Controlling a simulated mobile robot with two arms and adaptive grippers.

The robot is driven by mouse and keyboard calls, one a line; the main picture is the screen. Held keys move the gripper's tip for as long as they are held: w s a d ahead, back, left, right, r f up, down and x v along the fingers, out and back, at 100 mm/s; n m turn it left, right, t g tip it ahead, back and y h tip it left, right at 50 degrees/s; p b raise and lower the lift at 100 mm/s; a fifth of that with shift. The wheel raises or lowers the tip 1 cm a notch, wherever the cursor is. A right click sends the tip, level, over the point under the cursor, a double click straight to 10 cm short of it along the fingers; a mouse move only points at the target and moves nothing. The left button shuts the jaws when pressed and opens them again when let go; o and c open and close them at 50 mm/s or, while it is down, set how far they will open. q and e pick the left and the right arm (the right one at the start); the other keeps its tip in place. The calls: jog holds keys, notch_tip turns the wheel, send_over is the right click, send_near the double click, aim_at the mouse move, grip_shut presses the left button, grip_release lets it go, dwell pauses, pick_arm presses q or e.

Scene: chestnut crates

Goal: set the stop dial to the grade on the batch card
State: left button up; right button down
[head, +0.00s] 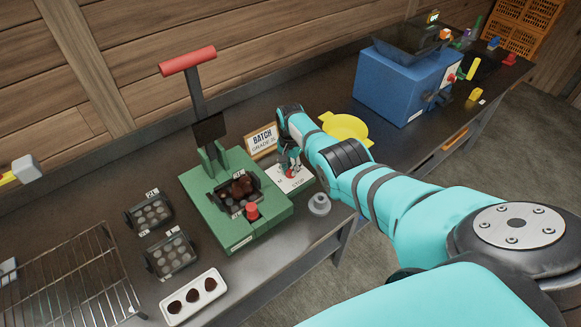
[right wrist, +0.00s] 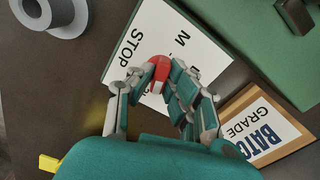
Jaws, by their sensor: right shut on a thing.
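The stop dial's white plate (head: 296,184) lies on the bench right of the green press and reads STOP. It also shows in the right wrist view (right wrist: 150,30), with an M and partly hidden marks. My right gripper (head: 290,168) is over the plate, its fingers shut on the dial's red knob (right wrist: 159,70). The fingers hide part of the knob and plate, and I cannot tell which mark it points to. The batch card (head: 262,140) stands in a wooden frame behind the plate, reading BATCH GRADE; its grade letter is too small to read surely. My left gripper is out of view.
The green press (head: 270,217) with a red-handled lever stands left of the dial. A grey ring-shaped piece (head: 319,204) is in front. A yellow dish (head: 346,127) and blue machine (head: 400,85) are beyond. Dark trays, a white tray (head: 193,297) and a wire rack lie left.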

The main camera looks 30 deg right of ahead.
aim_at(290, 169)
jog(key=shift+w+r+m, duration=0.1)
jog(key=shift+r+m, duration=0.05)
jog(key=shift+m, duration=1.75)
jog(key=c, duration=1.4)
grip_release()
jog(key=shift+o, duration=0.4)
notch_tip(290, 169, up, 12)
